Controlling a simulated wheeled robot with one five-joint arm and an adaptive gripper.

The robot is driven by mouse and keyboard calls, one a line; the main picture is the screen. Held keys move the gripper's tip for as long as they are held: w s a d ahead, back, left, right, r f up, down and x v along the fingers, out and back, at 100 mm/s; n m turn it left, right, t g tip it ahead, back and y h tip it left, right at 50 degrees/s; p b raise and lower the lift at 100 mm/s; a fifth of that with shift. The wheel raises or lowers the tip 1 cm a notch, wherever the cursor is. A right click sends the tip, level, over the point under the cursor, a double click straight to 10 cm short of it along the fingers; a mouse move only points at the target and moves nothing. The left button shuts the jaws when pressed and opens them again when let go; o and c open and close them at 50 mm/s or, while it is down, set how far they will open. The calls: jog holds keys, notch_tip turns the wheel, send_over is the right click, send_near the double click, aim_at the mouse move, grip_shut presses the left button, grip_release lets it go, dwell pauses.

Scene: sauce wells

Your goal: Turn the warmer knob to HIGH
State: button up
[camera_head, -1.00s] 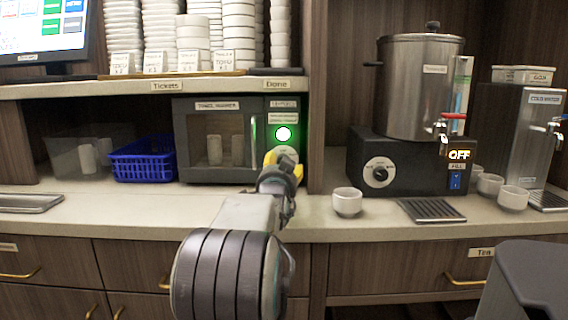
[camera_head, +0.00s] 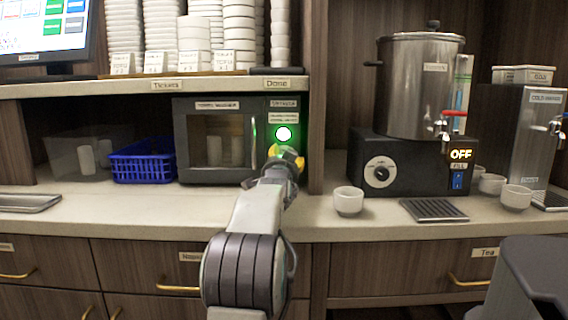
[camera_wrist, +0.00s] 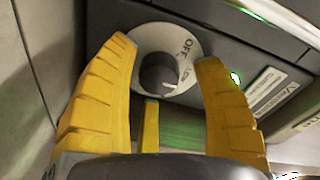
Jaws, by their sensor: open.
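The towel warmer (camera_head: 214,148) is a dark box with a glass door under the shelf, with a green light lit on its right panel. Its knob (camera_wrist: 158,72) is a dark grip on a pale round dial, between my finger tips in the wrist view. "OFF" and part of "LO" can be read on the dial; the rest of the lettering is hidden. My gripper (camera_wrist: 170,75) has yellow fingers, spread on both sides of the knob with a gap to it. In the head view my gripper (camera_head: 286,160) covers most of the knob.
A tea urn (camera_head: 420,90) stands on a black base with its own dial (camera_head: 380,172) and an "OFF" display. A white cup (camera_head: 348,201) and a drip tray (camera_head: 433,209) are right of my arm. A blue basket (camera_head: 143,163) sits left of the warmer.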

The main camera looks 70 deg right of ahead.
jog(key=shift+d, duration=0.1)
dwell(0.3)
jog(key=shift+r, duration=0.1)
jog(key=c, duration=1.2)
